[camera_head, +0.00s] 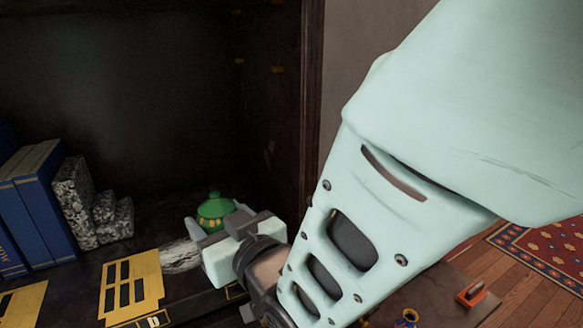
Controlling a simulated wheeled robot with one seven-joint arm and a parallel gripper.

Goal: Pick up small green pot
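The small green pot (214,211) has a domed lid with a knob and a yellow-patterned band. It appears upright at the shelf, and its lower part is hidden behind my gripper. My gripper (217,221) reaches in from the right, directly in front of the pot. One pale fingertip shows at the pot's left edge and another near its right edge. The fingers are apart with the pot between or just behind them. I cannot tell whether they touch it.
Blue books (40,205) and a grey speckled stone bookend (92,205) stand left on the dark shelf. A yellow slotted plate (131,287) lies at the front edge. A dark cabinet side panel (311,100) rises right of the pot. An orange-handled object (471,293) lies lower right.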

